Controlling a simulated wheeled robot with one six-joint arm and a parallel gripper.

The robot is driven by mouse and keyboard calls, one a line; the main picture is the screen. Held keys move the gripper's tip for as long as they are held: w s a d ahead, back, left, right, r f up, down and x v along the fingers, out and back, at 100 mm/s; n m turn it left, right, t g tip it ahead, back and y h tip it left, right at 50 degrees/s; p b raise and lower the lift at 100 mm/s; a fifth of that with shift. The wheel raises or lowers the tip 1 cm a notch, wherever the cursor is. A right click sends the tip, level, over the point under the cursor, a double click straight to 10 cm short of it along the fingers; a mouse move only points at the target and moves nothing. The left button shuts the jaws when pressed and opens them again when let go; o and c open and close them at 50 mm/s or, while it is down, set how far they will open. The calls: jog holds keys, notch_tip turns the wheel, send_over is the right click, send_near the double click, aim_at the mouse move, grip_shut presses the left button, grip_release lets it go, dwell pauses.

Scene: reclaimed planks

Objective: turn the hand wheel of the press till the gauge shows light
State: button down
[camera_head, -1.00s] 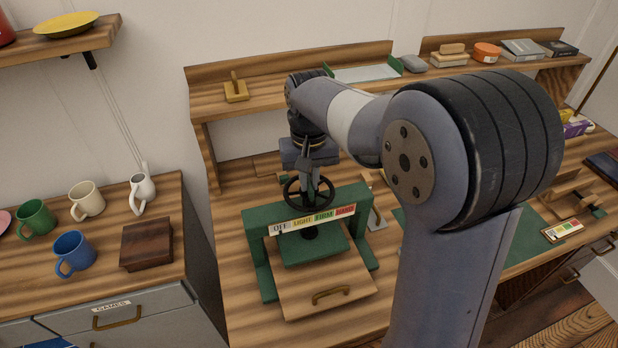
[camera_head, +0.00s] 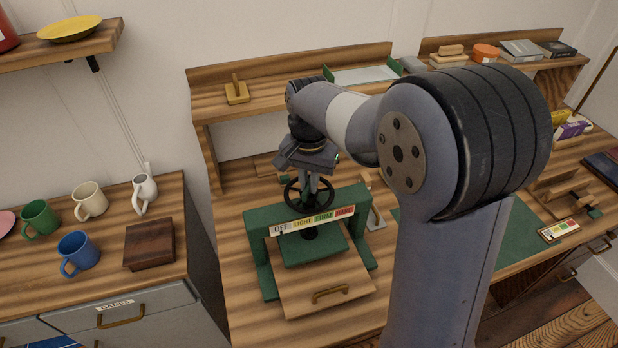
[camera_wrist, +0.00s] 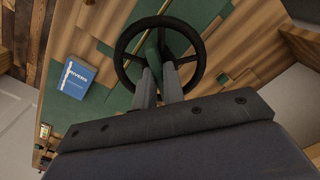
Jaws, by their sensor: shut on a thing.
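The green press (camera_head: 256,250) stands on the plank bench, with a black hand wheel (camera_head: 290,199) on top. Its gauge strip (camera_head: 318,219) reads OFF, LIGHT, FIRM and a red last band; a small dark pointer sits at OFF. My gripper (camera_head: 309,186) reaches down over the wheel from above. The exact contact is partly hidden by the fingers.
A wooden board with a brass handle (camera_head: 330,294) lies under the press plate. Mugs, including a blue one (camera_head: 78,254), and a dark wooden box (camera_head: 149,245) stand on the left cabinet. A shelf (camera_head: 290,88) runs behind. A blue book (camera_wrist: 76,78) shows in the wrist view.

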jog(key=shift+m, duration=0.8)
jog(key=c, duration=1.5)
grip_release()
notch_tip(320, 180, up, 11)
jog(key=shift+f, duration=0.1)
